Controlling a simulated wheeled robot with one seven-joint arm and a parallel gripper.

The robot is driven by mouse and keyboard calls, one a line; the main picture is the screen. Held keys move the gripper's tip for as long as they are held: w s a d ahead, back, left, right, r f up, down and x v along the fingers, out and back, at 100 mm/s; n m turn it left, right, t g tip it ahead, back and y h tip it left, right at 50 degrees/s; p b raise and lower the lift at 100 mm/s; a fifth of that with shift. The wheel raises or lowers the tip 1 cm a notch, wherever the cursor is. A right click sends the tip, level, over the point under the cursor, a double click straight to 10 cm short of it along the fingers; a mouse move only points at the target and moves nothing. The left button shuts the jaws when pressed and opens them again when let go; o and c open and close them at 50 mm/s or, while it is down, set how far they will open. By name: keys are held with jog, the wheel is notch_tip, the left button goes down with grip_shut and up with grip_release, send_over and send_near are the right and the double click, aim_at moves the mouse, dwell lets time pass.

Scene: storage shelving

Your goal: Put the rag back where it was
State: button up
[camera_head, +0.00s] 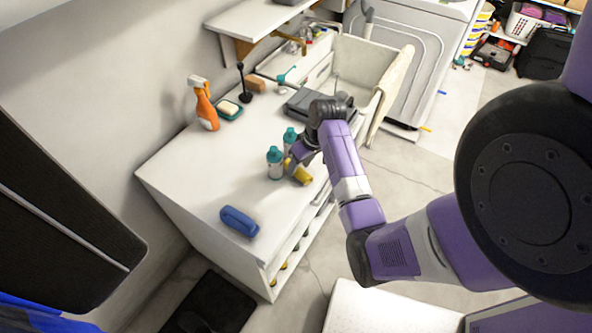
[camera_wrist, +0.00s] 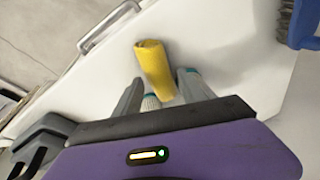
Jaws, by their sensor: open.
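A yellow rolled cloth (camera_head: 297,173), which looks like the rag, is at the front edge of the white counter (camera_head: 180,165) beside two teal-capped bottles. In the wrist view the yellow roll (camera_wrist: 154,68) has its near end between the fingers and its far end beyond them. My gripper (camera_wrist: 160,80) is open around that near end; I cannot tell whether a finger touches it. In the head view my gripper (camera_head: 302,152) is low over the counter, partly hidden by my wrist. A cream cloth (camera_head: 391,92) hangs over the sink's edge.
Two bottles (camera_head: 275,163) stand close to my gripper. A blue brush (camera_head: 239,220) lies nearer on the counter, with clear surface around it. An orange spray bottle (camera_head: 205,108) and a soap dish (camera_head: 230,110) stand by the wall. A grey case (camera_head: 312,104) lies near the sink (camera_head: 365,60).

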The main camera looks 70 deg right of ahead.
jog(key=shift+x, duration=1.2)
grip_shut()
jog(key=shift+s+r, duration=0.1)
